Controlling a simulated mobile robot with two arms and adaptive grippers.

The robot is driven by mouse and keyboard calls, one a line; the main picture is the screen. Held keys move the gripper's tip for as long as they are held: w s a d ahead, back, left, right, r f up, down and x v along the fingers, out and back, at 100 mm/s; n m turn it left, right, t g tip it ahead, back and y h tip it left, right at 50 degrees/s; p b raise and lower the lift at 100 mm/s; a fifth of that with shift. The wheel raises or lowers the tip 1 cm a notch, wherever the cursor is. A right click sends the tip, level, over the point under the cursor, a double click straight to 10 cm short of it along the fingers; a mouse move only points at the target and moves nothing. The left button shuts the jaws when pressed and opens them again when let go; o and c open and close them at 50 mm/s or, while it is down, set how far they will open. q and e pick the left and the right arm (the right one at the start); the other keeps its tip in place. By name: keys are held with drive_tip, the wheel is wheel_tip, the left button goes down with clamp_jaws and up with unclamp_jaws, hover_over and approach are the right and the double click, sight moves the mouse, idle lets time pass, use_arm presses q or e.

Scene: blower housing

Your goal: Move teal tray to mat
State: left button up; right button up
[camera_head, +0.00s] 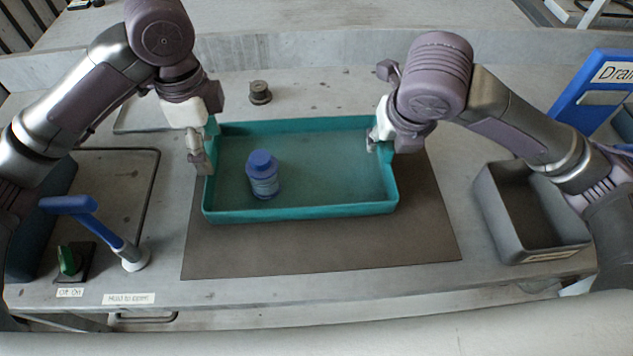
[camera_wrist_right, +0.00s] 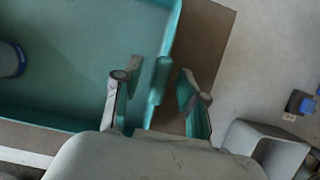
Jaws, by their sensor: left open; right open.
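The teal tray (camera_head: 300,212) lies level over the dark mat (camera_head: 325,246), towards the mat's back. The mat shows in front of it and to its right; its back edge is hidden. A blue bottle (camera_head: 263,176) stands upright in the tray. My left gripper (camera_head: 203,150) is open at the tray's left end wall. My right gripper (camera_head: 379,138) is open at the right end wall. In the right wrist view, the tray's end wall and its raised grip (camera_wrist_right: 159,82) lie between the open fingers of my right gripper (camera_wrist_right: 155,98). Whether the fingers touch it is unclear.
A grey bin (camera_head: 530,215) stands to the right, with a blue labelled part (camera_head: 590,85) behind it. A blue-handled lever (camera_head: 95,222) and a green switch (camera_head: 68,262) are at the left. A small dark metal piece (camera_head: 260,92) stands behind the tray.

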use_arm(q)
wheel_tip(320, 180, up, 10)
drive_tip(key=shift+f, duration=0.25)
use_arm(e)
drive_tip(key=v, duration=1.2)
